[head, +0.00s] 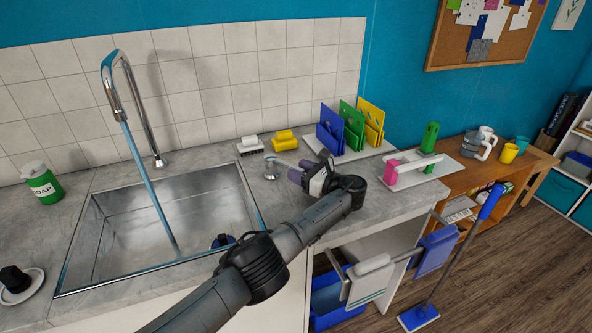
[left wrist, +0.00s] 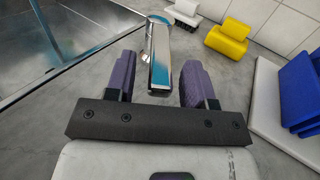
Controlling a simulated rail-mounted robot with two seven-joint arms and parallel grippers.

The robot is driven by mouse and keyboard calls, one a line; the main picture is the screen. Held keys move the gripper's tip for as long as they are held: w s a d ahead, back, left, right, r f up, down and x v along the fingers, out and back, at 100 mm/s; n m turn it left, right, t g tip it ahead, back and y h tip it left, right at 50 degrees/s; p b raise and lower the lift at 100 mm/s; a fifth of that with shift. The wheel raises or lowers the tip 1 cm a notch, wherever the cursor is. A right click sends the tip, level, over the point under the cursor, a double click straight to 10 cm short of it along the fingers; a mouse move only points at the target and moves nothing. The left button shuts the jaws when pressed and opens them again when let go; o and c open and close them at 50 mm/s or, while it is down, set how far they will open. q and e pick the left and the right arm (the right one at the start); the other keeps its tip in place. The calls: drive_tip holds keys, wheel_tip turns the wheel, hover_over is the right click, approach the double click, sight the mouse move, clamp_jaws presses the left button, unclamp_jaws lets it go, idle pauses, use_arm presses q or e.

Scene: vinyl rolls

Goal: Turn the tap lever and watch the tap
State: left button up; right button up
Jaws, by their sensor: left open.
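The tap (head: 133,80) is a tall chrome arch behind the steel sink (head: 100,225). A light-blue stream of water (head: 148,185) runs from its spout into the basin. The tap lever (head: 272,168) is a small chrome handle on the counter right of the sink. My left gripper (head: 305,174) is at the lever's right end, low over the counter. In the left wrist view the lever (left wrist: 160,62) lies between my open purple fingers (left wrist: 152,78), with a gap visible on both sides. My right gripper is not in view.
A white brush (head: 250,145) and a yellow block (head: 285,140) lie behind the lever. A rack of blue, green and yellow boards (head: 350,127) and a white tray (head: 440,168) stand to the right. A green soap bottle (head: 41,184) is left of the sink.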

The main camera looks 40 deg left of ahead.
use_arm(q)
drive_tip(key=d+b, duration=0.1)
drive_tip(key=d, duration=0.2)
drive_tip(key=d+b, duration=0.1)
drive_tip(key=d, duration=0.6)
drive_tip(key=shift+w+d+f+b, duration=0.15)
drive_tip(key=shift+w+d+b, duration=0.1)
drive_tip(key=shift+d+b, duration=0.45)
drive_tip(key=shift+d, duration=0.4)
